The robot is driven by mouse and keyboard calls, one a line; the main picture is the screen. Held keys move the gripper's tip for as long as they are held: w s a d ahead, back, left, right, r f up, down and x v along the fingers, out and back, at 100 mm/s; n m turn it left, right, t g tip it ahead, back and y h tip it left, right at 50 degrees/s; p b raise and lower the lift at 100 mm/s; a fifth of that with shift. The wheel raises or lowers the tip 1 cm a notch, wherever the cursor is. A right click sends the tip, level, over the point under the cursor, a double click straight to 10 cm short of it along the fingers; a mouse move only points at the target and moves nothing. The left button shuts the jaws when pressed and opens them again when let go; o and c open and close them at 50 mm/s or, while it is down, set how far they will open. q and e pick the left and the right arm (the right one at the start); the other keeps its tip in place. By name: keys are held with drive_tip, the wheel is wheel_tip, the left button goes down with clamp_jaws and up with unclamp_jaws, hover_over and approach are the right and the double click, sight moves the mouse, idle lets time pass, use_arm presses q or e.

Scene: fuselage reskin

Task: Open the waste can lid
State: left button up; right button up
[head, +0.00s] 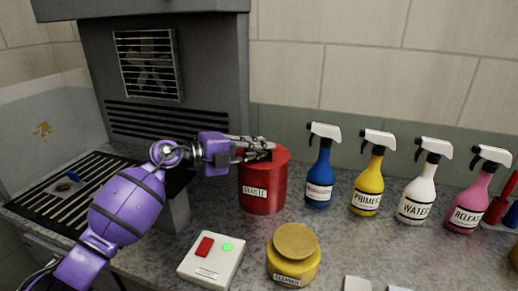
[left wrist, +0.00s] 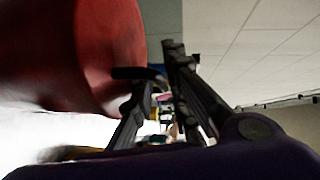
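The red waste can (head: 262,190), labelled WASTE, stands on the grey counter with its lid (head: 278,154) down on top. My left gripper (head: 268,150) reaches in from the left at the lid's height, its fingers over the near left part of the lid. In the left wrist view the can (left wrist: 75,50) fills the upper left. There my left gripper (left wrist: 163,68) shows its two fingers apart, and a dark tab (left wrist: 138,73) juts from the can toward the gap between them. Whether they touch it is unclear. My right gripper is not in view.
Blue (head: 319,175), yellow (head: 369,180), white and pink spray bottles stand in a row to the right. A yellow cleaner jar (head: 293,258) and a white box (head: 210,259) with a red switch sit in front. A grey vented unit (head: 165,70) stands behind.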

use_arm(q)
drive_tip(key=shift+c, duration=0.5)
clamp_jaws()
drive_tip(key=shift+w, duration=0.1)
